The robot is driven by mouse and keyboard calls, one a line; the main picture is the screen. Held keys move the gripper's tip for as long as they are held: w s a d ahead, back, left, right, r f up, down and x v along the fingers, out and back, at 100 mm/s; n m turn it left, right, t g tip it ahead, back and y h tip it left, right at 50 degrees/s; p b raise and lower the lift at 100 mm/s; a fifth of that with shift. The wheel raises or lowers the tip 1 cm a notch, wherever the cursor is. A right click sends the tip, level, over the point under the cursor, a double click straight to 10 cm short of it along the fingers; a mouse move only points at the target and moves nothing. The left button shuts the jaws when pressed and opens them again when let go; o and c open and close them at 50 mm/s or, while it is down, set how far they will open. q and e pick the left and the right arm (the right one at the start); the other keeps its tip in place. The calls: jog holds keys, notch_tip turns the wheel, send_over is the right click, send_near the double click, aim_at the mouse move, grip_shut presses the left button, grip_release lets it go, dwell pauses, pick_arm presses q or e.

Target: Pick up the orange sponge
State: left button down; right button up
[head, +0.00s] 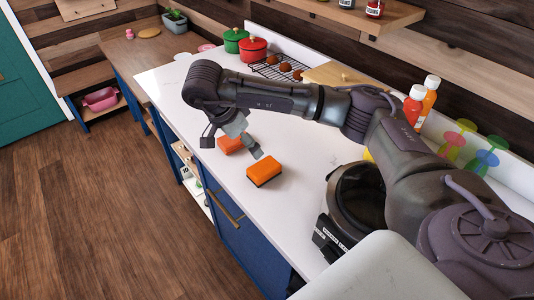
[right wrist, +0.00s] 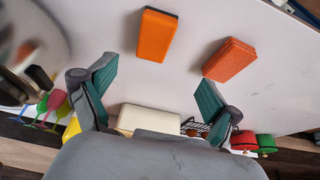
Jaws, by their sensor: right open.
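An orange block with a thin dark layer, which looks like the sponge (head: 264,171), lies on the white counter in the head view. It shows at the top middle of the right wrist view (right wrist: 157,36), beyond the fingertips and nearer the left finger. A second orange block (right wrist: 230,60), textured and layered, lies beside it. In the head view this second block (head: 229,145) is partly hidden by my gripper. My right gripper (right wrist: 157,74) is open and empty above the counter, apart from both blocks. It also shows in the head view (head: 231,143). My left gripper is in neither view.
A dark round appliance (head: 357,195) stands on the counter to the right. Red (head: 253,48) and green (head: 234,40) pots, a wire rack and a cutting board (head: 338,75) are at the back. Bottles (head: 414,104) stand by the wall. The counter's front edge is left of the blocks.

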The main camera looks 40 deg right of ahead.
aim_at(264, 167)
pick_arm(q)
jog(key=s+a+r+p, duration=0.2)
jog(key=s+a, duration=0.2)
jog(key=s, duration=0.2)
pick_arm(e)
jog(key=x, duration=0.2)
jog(key=s+x, duration=0.1)
jog(key=x, duration=0.2)
jog(key=shift+a+f, duration=0.1)
jog(key=shift+x, duration=1.25)
jog(key=shift+p+x, duration=0.9)
jog(key=shift+p, duration=0.1)
jog(key=x, duration=0.1)
jog(key=p+x, duration=0.1)
jog(key=x, duration=0.1)
jog(key=shift+s+d+f, duration=0.15)
jog(key=shift+s+d, duration=0.05)
jog(key=shift+d, duration=0.1)
jog(key=shift+f, duration=0.15)
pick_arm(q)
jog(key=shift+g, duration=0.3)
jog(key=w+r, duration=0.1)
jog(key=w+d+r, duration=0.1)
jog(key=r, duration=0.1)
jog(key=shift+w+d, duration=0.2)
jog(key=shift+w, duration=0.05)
pick_arm(e)
jog(key=c, duration=1)
